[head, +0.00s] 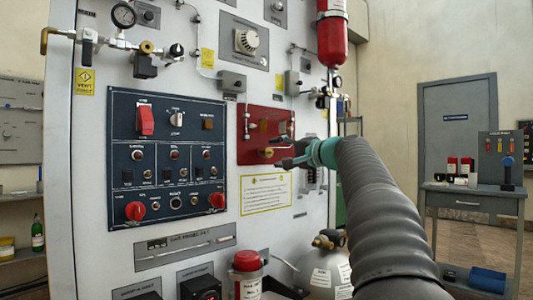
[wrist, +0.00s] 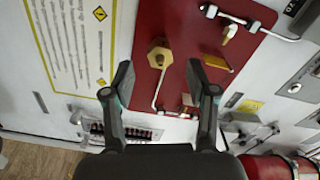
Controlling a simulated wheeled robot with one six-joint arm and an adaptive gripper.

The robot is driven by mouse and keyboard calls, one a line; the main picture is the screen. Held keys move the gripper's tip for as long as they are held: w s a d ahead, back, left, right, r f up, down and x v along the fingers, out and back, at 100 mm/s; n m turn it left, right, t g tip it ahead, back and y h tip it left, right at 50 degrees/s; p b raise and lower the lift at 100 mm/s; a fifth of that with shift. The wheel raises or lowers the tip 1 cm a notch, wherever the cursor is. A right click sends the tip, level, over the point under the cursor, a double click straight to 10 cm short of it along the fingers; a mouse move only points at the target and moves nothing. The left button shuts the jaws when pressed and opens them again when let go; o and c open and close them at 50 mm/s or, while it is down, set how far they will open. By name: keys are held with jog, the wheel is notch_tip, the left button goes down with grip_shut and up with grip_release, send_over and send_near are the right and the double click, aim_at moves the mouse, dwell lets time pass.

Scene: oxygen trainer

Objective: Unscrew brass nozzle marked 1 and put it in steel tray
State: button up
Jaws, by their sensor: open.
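A hexagonal brass nozzle (wrist: 160,56) sits on the red panel (wrist: 178,28) in the wrist view. It also shows in the head view (head: 267,153), on the lower part of the red panel. I cannot read a number on it. My gripper (wrist: 159,75) is open and empty, its two fingertips on either side of the line to the nozzle and just short of it in the wrist picture. In the head view my gripper (head: 280,153) is close in front of the panel, beside the nozzle. I cannot make out a steel tray in either view.
A smaller brass fitting (wrist: 187,101) and a thin pipe lie below the nozzle. A yellow-framed notice (head: 266,193) is under the panel. A red cylinder (head: 332,40) hangs above right. A grey table (head: 470,191) with bottles stands at the right, with open floor before it.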

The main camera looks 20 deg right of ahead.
jog(key=shift+r+m+p, duration=0.3)
jog(key=shift+m+p, duration=0.5)
jog(key=shift+m, duration=0.1)
jog(key=shift+f+m+p, duration=0.25)
jog(key=shift+m+p, duration=0.05)
jog(key=shift+m, duration=0.5)
jog(key=m+p, duration=0.2)
jog(key=m, duration=0.1)
jog(key=shift+p, duration=0.4)
jog(key=shift+m, duration=0.3)
